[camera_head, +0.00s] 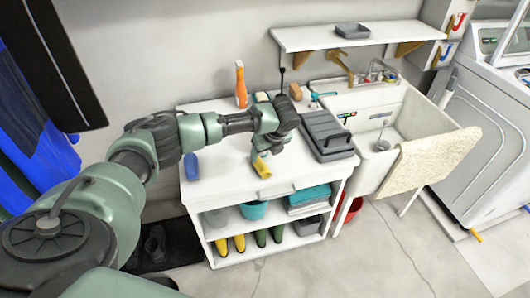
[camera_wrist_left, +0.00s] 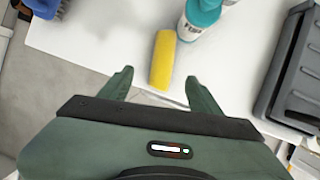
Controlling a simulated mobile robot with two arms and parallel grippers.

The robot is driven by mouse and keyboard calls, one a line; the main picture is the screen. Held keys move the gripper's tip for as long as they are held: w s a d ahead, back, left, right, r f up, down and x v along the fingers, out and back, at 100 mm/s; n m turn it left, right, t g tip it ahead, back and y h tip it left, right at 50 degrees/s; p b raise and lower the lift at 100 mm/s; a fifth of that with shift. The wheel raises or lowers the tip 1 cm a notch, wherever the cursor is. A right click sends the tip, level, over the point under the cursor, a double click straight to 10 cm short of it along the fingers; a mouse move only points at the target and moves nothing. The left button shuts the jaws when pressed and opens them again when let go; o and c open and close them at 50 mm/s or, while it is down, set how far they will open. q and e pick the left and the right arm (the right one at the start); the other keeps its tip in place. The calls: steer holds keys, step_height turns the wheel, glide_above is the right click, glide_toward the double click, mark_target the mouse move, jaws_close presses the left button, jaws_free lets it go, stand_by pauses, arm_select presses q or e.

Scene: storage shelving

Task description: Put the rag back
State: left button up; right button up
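A yellow oblong thing (camera_head: 262,168), perhaps the folded rag, lies near the front edge of the white table. It also shows in the left wrist view (camera_wrist_left: 162,60), ahead of and between my fingertips. My left gripper (camera_wrist_left: 160,88) is open and empty, pointing at its near end; I cannot tell whether they touch. In the head view my left wrist hangs over the table and hides part of the area. A beige cloth (camera_head: 425,160) hangs over the sink's front edge, and folded teal cloths (camera_head: 309,194) lie on the shelf below. My right gripper is not in view.
On the white table (camera_head: 222,180) stand a blue brush (camera_head: 191,166), an orange bottle (camera_head: 240,84) and a grey case (camera_head: 326,135). A teal-topped bottle (camera_wrist_left: 203,14) is close beyond the yellow thing. The sink (camera_head: 405,115) is at right, under a wall shelf (camera_head: 375,32).

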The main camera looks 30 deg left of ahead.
arm_select(q)
steer(key=shift+r, duration=0.3)
steer(key=b+v, duration=0.1)
steer(key=v, duration=1.1)
steer(key=shift+r, duration=0.35)
